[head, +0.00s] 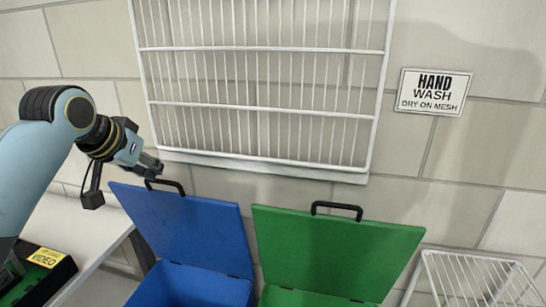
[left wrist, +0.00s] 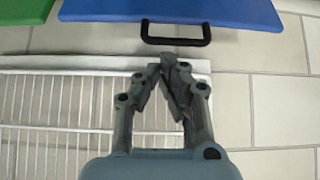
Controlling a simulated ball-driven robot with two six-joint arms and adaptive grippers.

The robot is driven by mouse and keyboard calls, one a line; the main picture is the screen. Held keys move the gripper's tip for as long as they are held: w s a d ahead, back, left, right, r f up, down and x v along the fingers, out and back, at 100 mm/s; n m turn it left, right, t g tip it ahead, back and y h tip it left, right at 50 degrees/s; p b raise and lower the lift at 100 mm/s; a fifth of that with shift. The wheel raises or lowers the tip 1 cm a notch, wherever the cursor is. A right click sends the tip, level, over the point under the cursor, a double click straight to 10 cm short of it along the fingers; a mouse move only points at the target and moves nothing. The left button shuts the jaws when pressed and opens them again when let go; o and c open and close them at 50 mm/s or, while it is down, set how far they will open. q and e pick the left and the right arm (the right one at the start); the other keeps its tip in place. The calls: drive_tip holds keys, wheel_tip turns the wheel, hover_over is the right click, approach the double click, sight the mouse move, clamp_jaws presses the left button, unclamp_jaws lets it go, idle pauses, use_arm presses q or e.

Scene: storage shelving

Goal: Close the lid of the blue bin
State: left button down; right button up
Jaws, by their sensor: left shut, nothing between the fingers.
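The blue bin (head: 190,288) stands at the lower middle with its blue lid (head: 190,232) raised open and leaning back toward the wall. A black handle (head: 166,185) sits on the lid's top edge. My left gripper (head: 155,168) is shut and empty, close to the handle at the lid's upper left. In the left wrist view, the gripper's fingertips (left wrist: 168,58) are together just short of the black handle (left wrist: 176,38) on the blue lid (left wrist: 220,10), with a small gap showing. My right gripper is in neither view.
A green bin with an open green lid (head: 335,250) stands right beside the blue one. A white wire mesh (head: 260,105) hangs on the tiled wall behind. A white table (head: 85,235) is at left, and a white wire rack (head: 475,280) at lower right.

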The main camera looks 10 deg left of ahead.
use_arm(q)
wheel_tip(320, 180, up, 5)
drive_tip(key=w+p, duration=0.1)
drive_tip(key=w, duration=0.1)
drive_tip(key=w+f+p, duration=0.1)
drive_tip(key=f, duration=0.1)
drive_tip(key=w+f, duration=0.1)
drive_tip(key=f, duration=0.2)
drive_tip(key=w+f+p, duration=0.1)
drive_tip(key=f, duration=0.2)
drive_tip(key=shift+w+d+p, duration=0.2)
drive_tip(key=shift+w+p, duration=0.1)
drive_tip(key=shift+w, duration=0.05)
drive_tip(key=shift+f, duration=0.1)
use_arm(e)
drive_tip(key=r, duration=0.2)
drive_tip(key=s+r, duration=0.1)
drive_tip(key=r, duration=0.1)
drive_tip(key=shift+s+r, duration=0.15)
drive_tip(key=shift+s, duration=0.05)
